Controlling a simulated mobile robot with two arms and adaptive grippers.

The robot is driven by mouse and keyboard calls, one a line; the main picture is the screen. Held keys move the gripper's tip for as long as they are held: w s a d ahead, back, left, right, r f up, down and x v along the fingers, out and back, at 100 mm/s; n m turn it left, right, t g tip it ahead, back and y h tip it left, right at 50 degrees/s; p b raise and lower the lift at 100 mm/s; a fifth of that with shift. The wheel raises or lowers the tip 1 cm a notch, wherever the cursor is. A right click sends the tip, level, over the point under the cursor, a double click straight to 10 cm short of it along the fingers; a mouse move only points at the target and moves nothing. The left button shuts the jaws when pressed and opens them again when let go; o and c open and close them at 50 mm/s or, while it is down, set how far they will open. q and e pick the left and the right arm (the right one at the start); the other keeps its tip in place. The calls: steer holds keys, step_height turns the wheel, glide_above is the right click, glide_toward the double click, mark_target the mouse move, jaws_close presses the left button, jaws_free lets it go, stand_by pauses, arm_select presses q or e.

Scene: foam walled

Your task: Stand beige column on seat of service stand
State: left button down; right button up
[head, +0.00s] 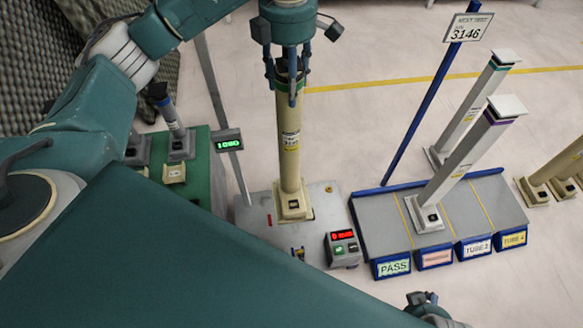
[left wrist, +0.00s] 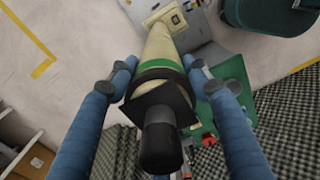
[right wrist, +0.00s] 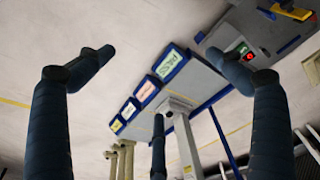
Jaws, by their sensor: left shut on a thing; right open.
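The beige column (head: 290,150) is upright, with a yellow label, a square foot (head: 294,207) and a dark top. My left gripper (head: 289,80) is shut on its upper end; the left wrist view shows the fingers on both sides of the column (left wrist: 172,45), near a green band and dark cap. The foot is over the grey plate of the service stand (head: 258,215). I cannot tell whether it touches the plate; the seat beneath is hidden. My right gripper (right wrist: 163,62) is open and empty in its wrist view, and only partly shows at the bottom of the head view.
A control box (head: 344,248) with a red display is at the stand's right front. Right of it is a blue-edged rack (head: 375,215) with a tall grey column (head: 460,165); another stands behind. Beige columns (head: 540,185) stand far right. A sign pole (head: 425,105) rises behind the rack.

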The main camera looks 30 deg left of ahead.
mark_target(289, 112)
arm_select(q)
step_height(289, 112, down, 14)
steer(key=shift+b, duration=1.1)
steer(key=shift+f+b, duration=0.45)
steer(key=shift+f, duration=2.35)
steer(key=c, duration=0.8)
jaws_free()
steer(key=shift+c, duration=0.2)
steer(key=shift+s, duration=0.1)
arm_select(e)
steer(key=w+v, duration=0.1)
steer(key=v, duration=0.9)
steer(key=shift+r+t, duration=0.4)
steer(key=shift+r, duration=0.1)
steer(key=shift+d, duration=0.1)
arm_select(q)
steer(key=shift+r, duration=0.15)
step_height(289, 112, up, 10)
steer(key=shift+r+p, duration=0.2)
steer(key=shift+p, duration=0.75)
steer(key=shift+r, duration=0.65)
arm_select(e)
steer(key=x, duration=0.7)
steer(key=shift+s, duration=0.25)
